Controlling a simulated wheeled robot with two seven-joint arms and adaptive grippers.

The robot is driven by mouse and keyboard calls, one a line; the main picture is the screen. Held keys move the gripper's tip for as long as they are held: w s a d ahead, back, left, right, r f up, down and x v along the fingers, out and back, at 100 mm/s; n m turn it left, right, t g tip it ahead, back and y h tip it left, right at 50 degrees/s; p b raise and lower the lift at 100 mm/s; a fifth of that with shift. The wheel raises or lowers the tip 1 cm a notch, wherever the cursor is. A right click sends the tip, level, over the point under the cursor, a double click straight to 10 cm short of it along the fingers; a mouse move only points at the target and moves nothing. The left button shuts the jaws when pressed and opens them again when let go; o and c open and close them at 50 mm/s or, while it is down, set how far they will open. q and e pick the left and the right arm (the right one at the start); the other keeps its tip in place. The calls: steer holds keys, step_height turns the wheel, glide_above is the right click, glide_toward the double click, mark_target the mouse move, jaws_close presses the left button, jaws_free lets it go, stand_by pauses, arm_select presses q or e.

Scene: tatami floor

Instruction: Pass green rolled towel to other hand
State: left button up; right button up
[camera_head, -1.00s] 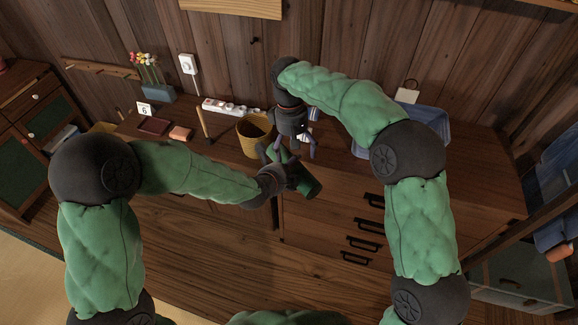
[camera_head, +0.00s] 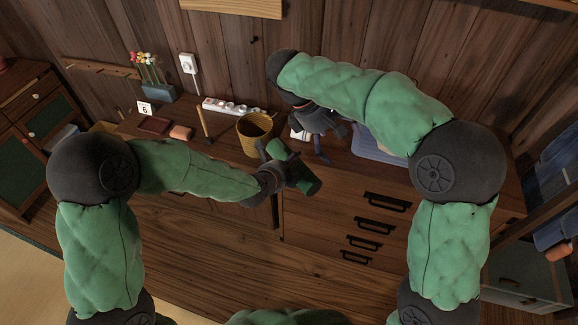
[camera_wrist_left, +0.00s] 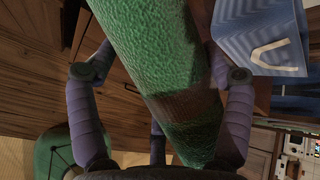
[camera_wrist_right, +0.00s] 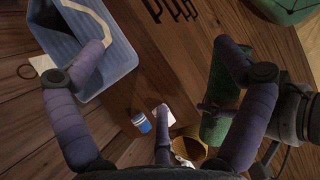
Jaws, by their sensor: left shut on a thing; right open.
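The green rolled towel (camera_head: 307,184) is held in the air in front of the dresser in the head view. My left gripper (camera_head: 284,174) is shut on it around its middle, with both ends sticking out. My right gripper (camera_head: 332,143) is open and empty, above the dresser top, up and right of the towel. In the right wrist view the towel (camera_wrist_right: 222,85) shows partly behind the right-hand finger; whether they touch I cannot tell.
On the dresser top stand a yellow basket (camera_head: 251,142), a power strip (camera_head: 228,107) and a flower pot (camera_head: 158,94). A blue bin (camera_wrist_right: 122,50) is at the right, partly behind my right arm in the head view. A small blue container (camera_wrist_right: 141,122) stands near the basket.

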steer(key=s+d+f+g, duration=0.2)
steer(key=s+f, duration=0.4)
steer(key=f, duration=0.3)
steer(key=s+d+f+g+y, duration=0.1)
steer(key=s+d+f+g, duration=0.15)
steer(key=s+f, duration=0.4)
steer(key=s+d+f+g, duration=0.1)
steer(key=s+d+f, duration=0.25)
steer(key=f, duration=0.65)
steer(key=s+a+f+m+t+y, duration=0.2)
steer(key=a+f+m+t+y, duration=0.1)
steer(key=f+m, duration=0.4)
steer(key=s+a+f+m+t+y, duration=0.3)
steer(key=a+f+m+y, duration=0.3)
steer(key=f, duration=0.5)
steer(key=shift+a+f+m, duration=0.25)
steer(key=shift+f+m, duration=0.1)
steer(key=shift+m, duration=0.65)
